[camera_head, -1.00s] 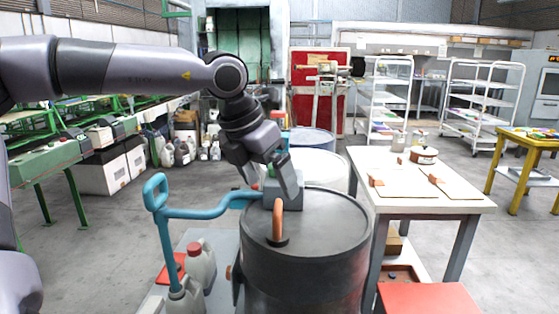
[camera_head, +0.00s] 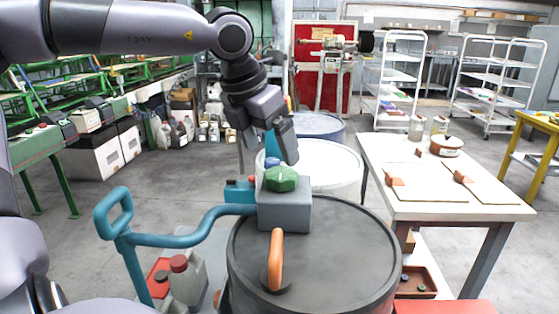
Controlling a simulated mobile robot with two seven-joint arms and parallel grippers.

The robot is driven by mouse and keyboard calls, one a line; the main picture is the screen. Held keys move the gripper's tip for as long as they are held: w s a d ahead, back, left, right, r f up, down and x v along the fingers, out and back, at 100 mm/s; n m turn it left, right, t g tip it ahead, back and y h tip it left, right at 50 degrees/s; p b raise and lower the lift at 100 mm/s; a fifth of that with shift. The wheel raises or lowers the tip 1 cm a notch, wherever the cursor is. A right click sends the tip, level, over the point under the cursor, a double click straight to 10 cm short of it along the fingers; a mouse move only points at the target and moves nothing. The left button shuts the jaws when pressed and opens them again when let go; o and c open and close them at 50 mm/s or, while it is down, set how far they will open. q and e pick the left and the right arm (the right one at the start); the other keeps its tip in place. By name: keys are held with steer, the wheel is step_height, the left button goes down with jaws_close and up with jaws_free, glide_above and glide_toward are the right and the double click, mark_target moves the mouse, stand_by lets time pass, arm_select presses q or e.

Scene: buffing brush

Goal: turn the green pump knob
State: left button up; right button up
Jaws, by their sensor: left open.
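The green pump knob (camera_head: 281,178) sits on top of a grey box (camera_head: 285,210) at the back of a dark drum's lid (camera_head: 325,255). A small blue knob (camera_head: 272,162) shows just behind it. My left gripper (camera_head: 268,155) is open and hangs above and behind the green knob, with one finger (camera_head: 285,142) just above it. The other finger is partly hidden behind the wrist. Whether a finger touches the green knob I cannot tell. My right gripper is not in view.
A blue pump handle (camera_head: 180,236) reaches left from the grey box. An orange handle (camera_head: 276,258) stands on the lid. White and blue drums (camera_head: 335,168) stand behind. A white-topped table (camera_head: 440,205) stands at right. Jugs (camera_head: 187,280) stand at lower left.

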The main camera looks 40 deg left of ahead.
mark_target(280, 173)
arm_select(q)
steer(key=shift+w+a+f, duration=0.1)
steer(key=shift+w+a, duration=0.1)
steer(key=shift+w, duration=0.05)
steer(key=shift+x, duration=3.45)
steer(key=c, duration=1)
